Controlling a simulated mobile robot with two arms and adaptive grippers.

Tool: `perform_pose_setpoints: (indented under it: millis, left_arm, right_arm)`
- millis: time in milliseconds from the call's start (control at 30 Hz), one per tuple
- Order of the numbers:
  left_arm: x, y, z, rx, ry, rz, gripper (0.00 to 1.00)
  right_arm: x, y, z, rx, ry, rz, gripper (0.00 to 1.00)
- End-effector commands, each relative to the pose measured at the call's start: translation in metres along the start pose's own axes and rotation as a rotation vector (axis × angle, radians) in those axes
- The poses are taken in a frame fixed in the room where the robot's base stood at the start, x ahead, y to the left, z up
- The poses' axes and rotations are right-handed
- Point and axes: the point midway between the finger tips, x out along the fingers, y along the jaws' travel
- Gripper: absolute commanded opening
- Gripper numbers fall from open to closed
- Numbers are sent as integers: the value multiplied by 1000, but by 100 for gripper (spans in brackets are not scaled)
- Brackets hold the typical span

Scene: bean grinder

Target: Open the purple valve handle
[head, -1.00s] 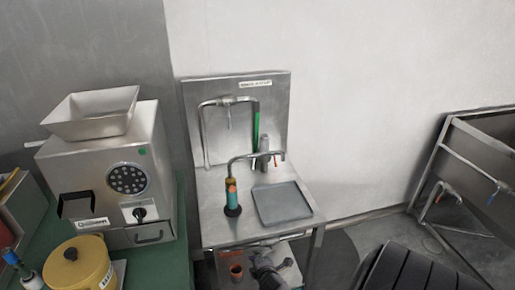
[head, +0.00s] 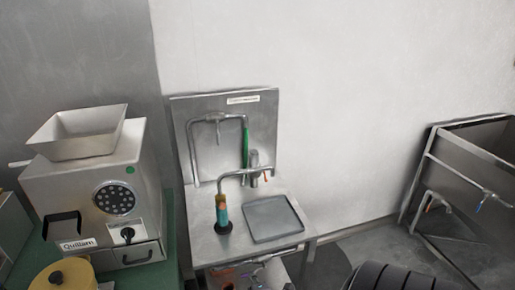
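I cannot make out a purple valve handle in the head view. A steel sink stand (head: 208,249) holds a curved faucet (head: 240,173) with a small orange lever (head: 266,176). Pipework (head: 262,268) shows under the sink, partly cut off by the bottom edge. Neither of my grippers is in view.
A steel grinder (head: 80,195) with a hopper stands on a green table (head: 170,230) at left. A yellow-lidded pot (head: 62,276) is in front. A grey tray (head: 275,218) lies on the sink top. A dark ribbed object (head: 410,278) is at bottom right.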

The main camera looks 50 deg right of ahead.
Motion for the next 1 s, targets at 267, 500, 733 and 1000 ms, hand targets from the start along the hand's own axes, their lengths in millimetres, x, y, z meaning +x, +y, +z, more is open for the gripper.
perform_pose_setpoints:
  millis: [267,500,733,1000]
  left_arm:
    - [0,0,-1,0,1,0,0]
    - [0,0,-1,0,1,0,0]
    - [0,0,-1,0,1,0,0]
    - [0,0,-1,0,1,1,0]
  right_arm:
    - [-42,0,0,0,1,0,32]
    - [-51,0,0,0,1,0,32]
    - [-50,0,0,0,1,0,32]
    - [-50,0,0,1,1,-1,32]
